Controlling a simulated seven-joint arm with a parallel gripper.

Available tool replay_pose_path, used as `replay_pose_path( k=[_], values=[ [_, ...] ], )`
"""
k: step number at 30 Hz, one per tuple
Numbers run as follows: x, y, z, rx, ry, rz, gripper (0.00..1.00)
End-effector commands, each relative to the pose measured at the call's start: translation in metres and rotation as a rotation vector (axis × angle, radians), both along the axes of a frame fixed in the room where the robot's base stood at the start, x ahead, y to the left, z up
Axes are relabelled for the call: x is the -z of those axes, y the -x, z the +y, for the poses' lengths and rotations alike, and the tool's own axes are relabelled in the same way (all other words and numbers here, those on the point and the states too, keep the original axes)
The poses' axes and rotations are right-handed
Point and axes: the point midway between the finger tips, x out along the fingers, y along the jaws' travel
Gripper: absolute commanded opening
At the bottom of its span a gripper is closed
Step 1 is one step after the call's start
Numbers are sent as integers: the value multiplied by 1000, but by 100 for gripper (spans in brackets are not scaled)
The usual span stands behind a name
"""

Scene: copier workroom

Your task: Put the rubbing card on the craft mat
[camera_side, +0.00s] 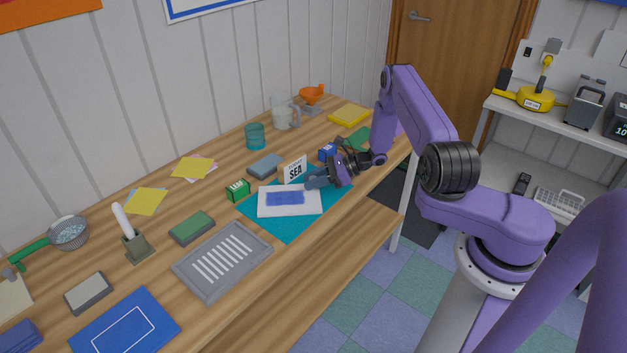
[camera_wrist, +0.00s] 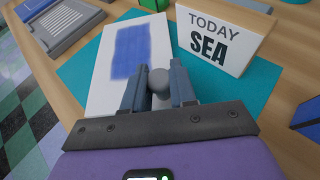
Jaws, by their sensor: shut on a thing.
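The rubbing card (camera_side: 270,209) is a white slab with a blue rubbed patch, seen over the teal craft mat (camera_side: 288,231). In the wrist view the card (camera_wrist: 101,85) extends away from my fingers, with mat (camera_wrist: 82,72) on both sides. My gripper (camera_side: 314,183) is at the card's right end, its fingers shut around a small grey rounded knob (camera_wrist: 160,81) that seems to belong to the card. It also shows in the wrist view (camera_wrist: 159,85). The card looks flat; I cannot tell whether its underside touches the mat or hangs slightly above it.
A white "TODAY SEA" sign (camera_side: 292,170) stands close behind the card. A green box (camera_side: 238,190) and a blue box (camera_side: 327,152) are near the mat. A grey slotted tray (camera_side: 190,267) lies to the left. Some mat is bare in front of the card.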

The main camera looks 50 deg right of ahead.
Motion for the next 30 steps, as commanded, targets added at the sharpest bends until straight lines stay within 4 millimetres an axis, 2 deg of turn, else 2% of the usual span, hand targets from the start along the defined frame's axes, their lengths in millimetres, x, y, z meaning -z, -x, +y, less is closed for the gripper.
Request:
replay_pose_path(
  k=[3, 4, 6, 17, 23, 30],
  values=[
    [3, 0, 0, -1, 0, 0, 0],
    [3, 0, 0, -1, 0, 0, 32],
    [2, 0, 0, -1, 0, 0, 52],
    [0, 0, 0, 0, 0, 0, 52],
    [-11, 17, -19, 5, 1, -1, 52],
    [-30, 49, -51, 5, 0, -1, 52]
  ],
)
